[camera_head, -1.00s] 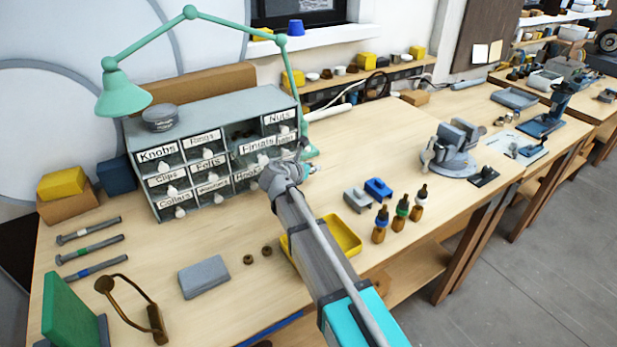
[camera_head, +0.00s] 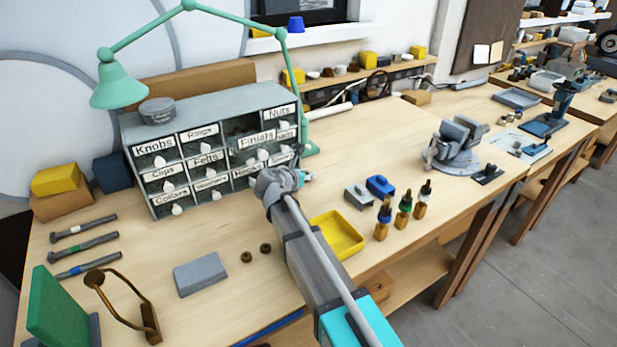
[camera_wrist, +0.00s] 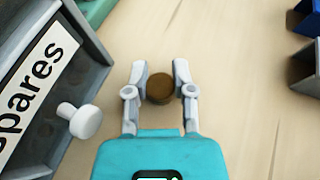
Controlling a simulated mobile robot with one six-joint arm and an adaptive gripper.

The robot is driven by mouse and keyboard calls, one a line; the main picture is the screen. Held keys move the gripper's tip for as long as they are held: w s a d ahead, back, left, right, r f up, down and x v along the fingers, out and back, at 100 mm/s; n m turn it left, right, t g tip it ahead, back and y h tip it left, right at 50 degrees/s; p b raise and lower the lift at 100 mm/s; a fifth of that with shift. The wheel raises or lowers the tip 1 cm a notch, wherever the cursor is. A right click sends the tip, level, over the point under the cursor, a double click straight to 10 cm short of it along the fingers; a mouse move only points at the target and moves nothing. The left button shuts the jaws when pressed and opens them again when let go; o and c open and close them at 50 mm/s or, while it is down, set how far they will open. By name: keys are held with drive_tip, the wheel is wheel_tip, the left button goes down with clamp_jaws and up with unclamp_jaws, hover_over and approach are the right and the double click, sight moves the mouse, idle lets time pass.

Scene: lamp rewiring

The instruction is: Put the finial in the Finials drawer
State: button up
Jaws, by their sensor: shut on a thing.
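The small brown, round-topped finial (camera_wrist: 160,88) sits between the two grey fingers of my gripper (camera_wrist: 158,80) in the wrist view, and the gripper is shut on it. In the head view my gripper (camera_head: 299,160) is in front of the right part of the grey drawer cabinet, and the finial cannot be made out there. The Finials drawer (camera_head: 257,140) is pulled out, with its dark inside showing behind the label. My gripper is to the right of this drawer and apart from it. In the wrist view a Spares drawer front (camera_wrist: 35,85) with a white knob is close on the left.
A green lamp (camera_head: 120,85) arches over the cabinet (camera_head: 215,105), its base behind my gripper. Bare tabletop lies right of the gripper.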

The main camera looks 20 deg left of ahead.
drive_tip(key=shift+f, duration=0.15)
drive_tip(key=o, duration=0.9)
drive_tip(key=shift+r, duration=0.25)
drive_tip(key=shift+p+v, duration=1.45)
drive_tip(key=shift+v, duration=2.25)
drive_tip(key=shift+f, duration=0.1)
